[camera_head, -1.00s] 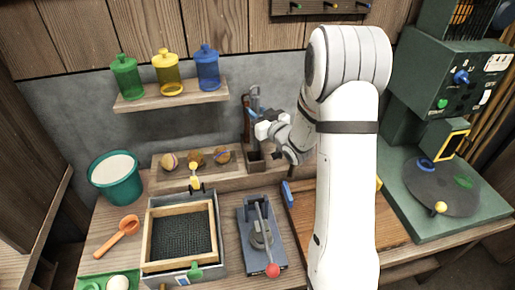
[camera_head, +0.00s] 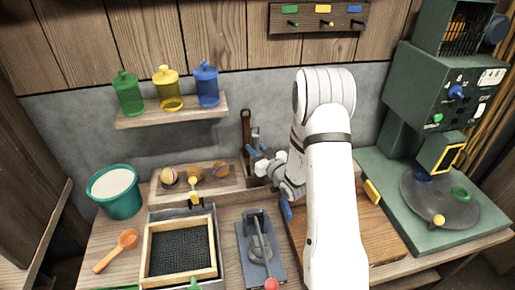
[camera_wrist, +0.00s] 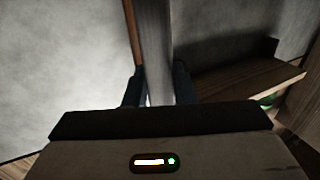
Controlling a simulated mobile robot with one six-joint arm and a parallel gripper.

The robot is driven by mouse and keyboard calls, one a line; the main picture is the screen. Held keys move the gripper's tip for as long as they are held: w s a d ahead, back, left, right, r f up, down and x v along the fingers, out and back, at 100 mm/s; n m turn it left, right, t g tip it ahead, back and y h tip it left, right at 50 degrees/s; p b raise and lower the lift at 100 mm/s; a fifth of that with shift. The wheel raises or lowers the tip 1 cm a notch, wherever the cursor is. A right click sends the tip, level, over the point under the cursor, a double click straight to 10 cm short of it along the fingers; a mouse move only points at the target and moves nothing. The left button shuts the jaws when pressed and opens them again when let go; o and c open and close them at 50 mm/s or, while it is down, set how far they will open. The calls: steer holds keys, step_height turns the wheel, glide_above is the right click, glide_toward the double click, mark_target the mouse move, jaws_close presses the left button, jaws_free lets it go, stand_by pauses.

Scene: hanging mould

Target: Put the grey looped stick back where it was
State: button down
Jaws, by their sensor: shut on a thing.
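The grey looped stick (camera_wrist: 156,45) stands between the two dark fingers of my gripper (camera_wrist: 158,86) in the wrist view. The gripper is shut on it. In the head view, the upper part of the grey stick (camera_head: 255,134) shows just above my gripper (camera_head: 257,157), roughly upright, beside a brown stick (camera_head: 246,124). The brown stick also shows left of the grey one in the wrist view (camera_wrist: 131,28). My gripper is low at the holder on the back ledge and mostly hides it. I cannot tell whether the stick's lower end is inside the holder.
Left of my gripper, a wooden tray (camera_head: 152,190) holds round balls. A wall shelf (camera_head: 135,120) with green, yellow and blue bottles is farther left. A lever press (camera_head: 259,250) and a framed sieve (camera_head: 148,262) stand in front. A green machine (camera_head: 430,85) stands right.

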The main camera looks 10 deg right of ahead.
steer(key=shift+f+b, duration=0.2)
steer(key=shift+b, duration=0.1)
steer(key=c, duration=1.2)
jaws_free()
steer(key=shift+r, duration=0.15)
